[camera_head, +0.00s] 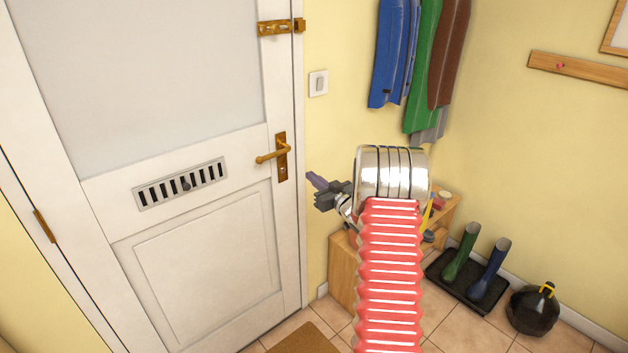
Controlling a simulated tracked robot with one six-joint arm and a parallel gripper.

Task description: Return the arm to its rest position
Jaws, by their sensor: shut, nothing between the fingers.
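My arm rises from the bottom of the view, with a red ribbed sleeve and shiny chrome rings at its upper end. It is raised in front of the wall and the wooden bench. My gripper (314,179) sticks out to the left of the chrome rings, with a dark grey body and purplish fingers pointing up and left. It is shut and empty. It shows against the wall, just right of the door frame. The chrome rings hide part of the arm's far side.
A white door (205,262) with a brass handle (273,156) fills the left. Coats (424,70) hang above the arm. A wooden bench (343,270) stands behind it. Boots (488,270) on a black tray and a dark round container (533,312) are at right. A doormat (305,341) lies below.

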